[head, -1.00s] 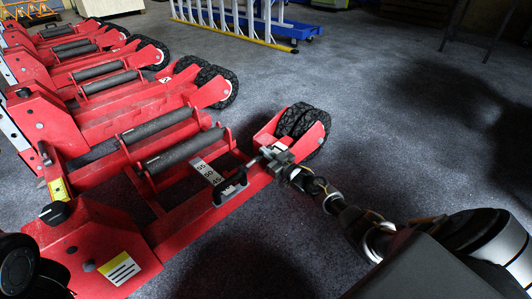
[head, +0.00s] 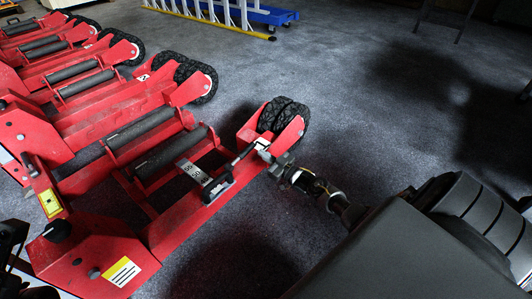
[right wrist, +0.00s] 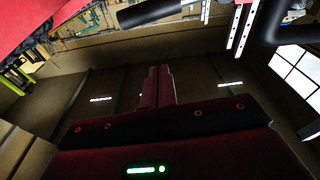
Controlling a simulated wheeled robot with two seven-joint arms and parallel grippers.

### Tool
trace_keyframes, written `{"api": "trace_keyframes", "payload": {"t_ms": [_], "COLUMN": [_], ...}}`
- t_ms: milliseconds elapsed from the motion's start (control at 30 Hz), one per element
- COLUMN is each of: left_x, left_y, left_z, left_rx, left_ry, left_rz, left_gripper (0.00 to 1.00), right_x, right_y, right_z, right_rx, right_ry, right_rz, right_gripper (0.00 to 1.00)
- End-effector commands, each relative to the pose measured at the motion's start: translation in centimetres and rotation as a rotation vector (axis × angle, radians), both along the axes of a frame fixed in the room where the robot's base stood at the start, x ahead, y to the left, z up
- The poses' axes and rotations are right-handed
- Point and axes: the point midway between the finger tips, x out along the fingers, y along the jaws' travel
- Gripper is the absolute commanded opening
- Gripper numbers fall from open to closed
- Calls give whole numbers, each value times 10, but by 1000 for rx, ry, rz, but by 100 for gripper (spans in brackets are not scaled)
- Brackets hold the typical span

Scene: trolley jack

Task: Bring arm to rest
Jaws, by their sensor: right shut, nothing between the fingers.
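The nearest red trolley jack (head: 185,226) stands on the floor, with black wheels (head: 283,115) at its far end and a dark handle (head: 220,186) on its near side. My right arm comes in from the lower right. My right gripper (head: 263,149) is shut and empty beside the frame, close to the wheels; I cannot tell whether it touches. In the right wrist view the closed dark-red fingers (right wrist: 160,84) point into the room, with nothing between them. A dark part at the lower left edge may be my left arm; no left gripper can be made out.
Several more red jacks (head: 95,78) stand in a row to the left. A yellow and white rack (head: 215,18) and a blue base (head: 268,15) are at the back. Grey floor (head: 390,105) is clear to the right.

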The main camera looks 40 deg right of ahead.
Motion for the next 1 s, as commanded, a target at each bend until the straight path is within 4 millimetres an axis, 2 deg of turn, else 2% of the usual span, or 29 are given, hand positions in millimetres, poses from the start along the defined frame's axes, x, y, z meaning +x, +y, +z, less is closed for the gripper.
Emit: {"api": "trace_keyframes", "payload": {"t_ms": [167, 767, 867, 967, 1000], "left_x": [1, -1, -3, -4, -3], "left_y": [1, 2, 4, 7, 8], "left_z": [-1, -1, -2, -2, -2], "left_rx": [-2, -6, -14, -22, -26], "left_ry": [9, -3, -17, -29, -29], "left_rz": [5, 4, 5, 9, 13], "left_gripper": [100, 100, 100, 100, 100], "right_x": [-6, -6, -1, 0, -3], "right_y": [-1, -1, 13, 50, 70], "right_z": [-1, 3, 35, 87, 111], "right_rx": [-1, -32, -68, -94, -97], "right_ry": [0, -23, -114, -260, -325], "right_rz": [0, -3, 19, 65, 89], "right_gripper": [0, 0, 0, 0, 0]}}
